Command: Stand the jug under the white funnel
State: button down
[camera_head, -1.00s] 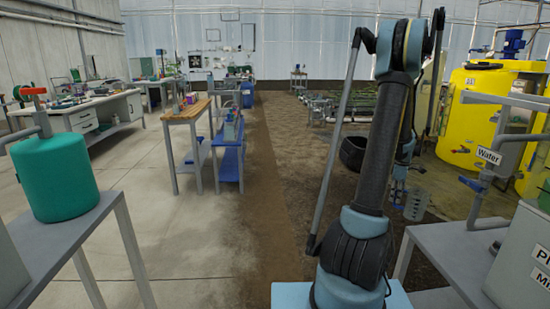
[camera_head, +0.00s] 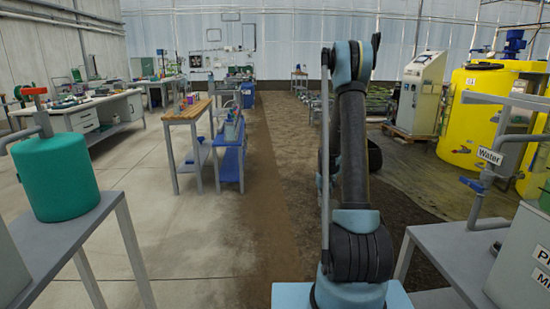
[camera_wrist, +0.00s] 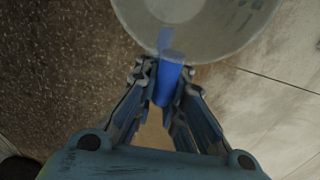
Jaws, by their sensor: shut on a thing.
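The jug (camera_wrist: 205,22) is a pale, see-through vessel with a blue handle (camera_wrist: 166,88) at the top of the wrist view. My gripper (camera_wrist: 163,75) is shut on the blue handle, with a finger on each side. The jug is held above the floor, where dark soil meets pale concrete. In the head view the jug and my gripper are hidden behind my own arm. I cannot make out a white funnel in either view.
A bench with a "Water" sign (camera_head: 489,156) and pipe stands at the right, yellow tanks (camera_head: 483,110) behind it. A grey control cabinet (camera_head: 420,90) is at the back right. A green tank (camera_head: 57,175) sits front left. The concrete floor (camera_head: 200,230) at centre-left is clear.

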jog(key=a+f+m, duration=0.1)
jog(key=a, duration=0.3)
notch_tip(320, 180, up, 8)
jog(key=w+d, duration=0.1)
jog(key=w, duration=0.1)
jog(key=shift+w+d+f+m, duration=0.2)
jog(key=shift+d+m, duration=0.1)
jog(key=shift+d, duration=0.1)
jog(key=shift+s, duration=0.1)
